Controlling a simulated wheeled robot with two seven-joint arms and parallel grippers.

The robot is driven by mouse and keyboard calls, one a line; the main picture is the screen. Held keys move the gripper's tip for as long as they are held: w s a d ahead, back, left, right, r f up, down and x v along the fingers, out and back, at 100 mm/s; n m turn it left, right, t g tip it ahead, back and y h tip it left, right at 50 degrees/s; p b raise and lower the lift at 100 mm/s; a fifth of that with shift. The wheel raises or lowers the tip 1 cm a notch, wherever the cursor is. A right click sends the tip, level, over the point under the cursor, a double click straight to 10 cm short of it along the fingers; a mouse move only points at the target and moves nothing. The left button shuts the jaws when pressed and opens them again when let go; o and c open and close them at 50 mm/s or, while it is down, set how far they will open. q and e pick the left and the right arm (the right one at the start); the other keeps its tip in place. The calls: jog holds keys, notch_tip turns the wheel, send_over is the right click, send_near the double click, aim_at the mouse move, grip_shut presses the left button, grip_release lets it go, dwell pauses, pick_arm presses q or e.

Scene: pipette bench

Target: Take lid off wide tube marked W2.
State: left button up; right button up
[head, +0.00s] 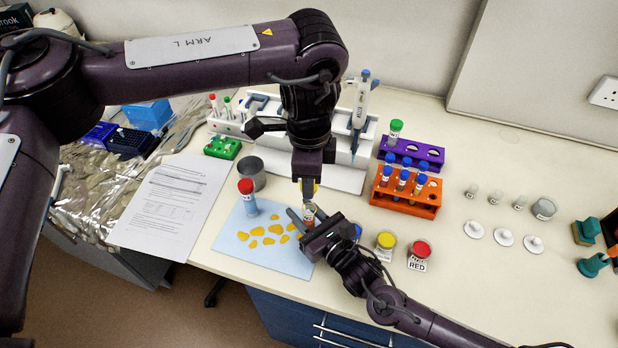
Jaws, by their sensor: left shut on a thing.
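A small tube with a white label (309,213) is at the right edge of the blue mat; its marking is too small to read. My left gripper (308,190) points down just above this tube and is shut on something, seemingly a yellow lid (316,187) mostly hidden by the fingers. I cannot tell whether that lid still touches the tube. My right gripper (307,217) reaches in from the lower right, its fingers spread on either side of the tube. A gap shows beside the left-hand finger.
A red-capped tube (247,198) stands on the blue mat (232,243) near yellow patches. A metal cup (252,172), orange rack (406,200), purple rack (425,152), pipette stand (345,178), yellow-lidded jar (385,244) and red-lidded jar (420,252) surround the grippers.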

jog(key=o, duration=0.3)
jog(key=shift+s, duration=0.1)
